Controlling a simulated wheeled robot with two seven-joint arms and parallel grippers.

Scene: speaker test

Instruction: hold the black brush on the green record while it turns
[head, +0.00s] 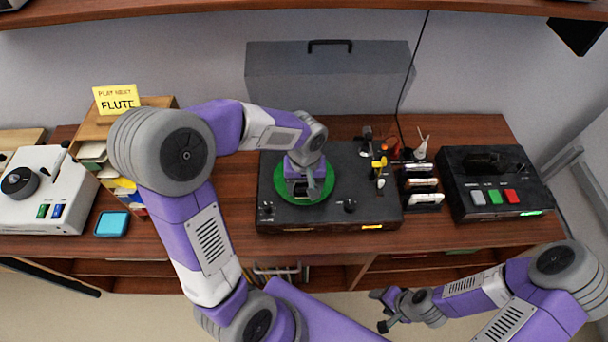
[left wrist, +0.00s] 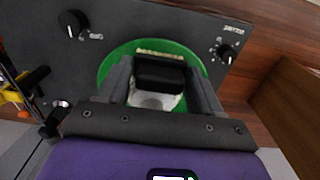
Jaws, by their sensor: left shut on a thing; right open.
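The green record (head: 281,182) lies on the dark turntable deck (head: 350,185) in the middle of the table. My left gripper (head: 305,190) is over the record and hides much of it. In the left wrist view, the black brush (left wrist: 160,76) is between the two fingers of my left gripper (left wrist: 162,85), which is shut on it. A pale strip shows along the brush's far edge, over the green record (left wrist: 108,66). I cannot tell whether the brush touches the record or whether the record turns. My right gripper (head: 384,309) is open and empty, low in front of the table.
A yellow-tipped arm piece (head: 380,164) stands on the deck's right side. A box with coloured buttons (head: 496,197) is further right. A grey case (head: 325,82) stands behind.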

